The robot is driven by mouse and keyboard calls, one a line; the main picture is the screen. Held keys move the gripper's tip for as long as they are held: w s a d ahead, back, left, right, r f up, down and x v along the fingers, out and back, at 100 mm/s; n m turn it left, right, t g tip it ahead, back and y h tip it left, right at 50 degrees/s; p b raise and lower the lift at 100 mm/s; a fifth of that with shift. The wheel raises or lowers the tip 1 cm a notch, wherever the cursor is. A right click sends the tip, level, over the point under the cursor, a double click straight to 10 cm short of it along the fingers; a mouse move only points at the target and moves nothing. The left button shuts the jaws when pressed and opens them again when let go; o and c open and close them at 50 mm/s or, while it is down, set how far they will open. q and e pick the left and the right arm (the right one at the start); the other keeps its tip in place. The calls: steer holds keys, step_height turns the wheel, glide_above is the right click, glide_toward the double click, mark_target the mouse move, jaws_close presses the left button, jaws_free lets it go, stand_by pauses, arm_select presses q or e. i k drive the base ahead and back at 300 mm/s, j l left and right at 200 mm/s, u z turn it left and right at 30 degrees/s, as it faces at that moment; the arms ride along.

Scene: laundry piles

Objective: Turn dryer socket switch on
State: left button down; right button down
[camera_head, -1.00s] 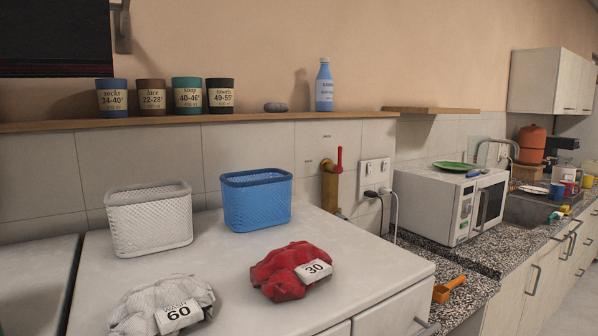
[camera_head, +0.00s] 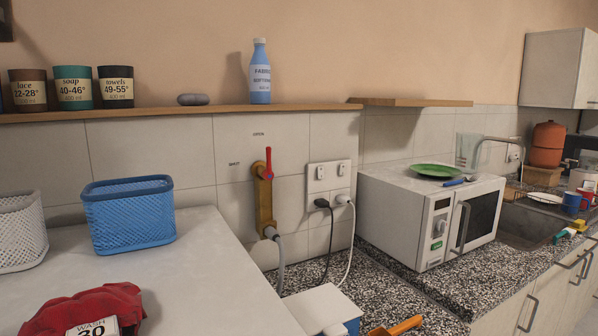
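A white double wall socket (camera_head: 328,186) is on the tiled wall, left of the microwave. A black plug (camera_head: 321,203) and a white plug (camera_head: 343,199) sit in its lower part, with cords hanging down. Small switches show on its upper part, but they are too small to tell on from off. I cannot tell which plug belongs to the dryer. Neither of my grippers is in view.
A brass valve with a red handle (camera_head: 268,163) is left of the socket. The microwave (camera_head: 432,213) stands on the speckled counter (camera_head: 385,289). A blue basket (camera_head: 129,216) and red laundry (camera_head: 84,310) are on the white top. An orange scoop (camera_head: 396,326) lies in front.

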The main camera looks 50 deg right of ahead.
mark_target(320, 169)
steer(key=k+l, duration=0.1)
steer(key=l, duration=0.3)
steer(key=k+l, duration=0.15)
steer(key=l, duration=0.3)
steer(key=k+l+u, duration=0.1)
steer(key=l, duration=0.3)
steer(key=k+l, duration=0.15)
steer(key=l, duration=0.25)
steer(key=k+l, duration=0.1)
steer(key=l, duration=0.3)
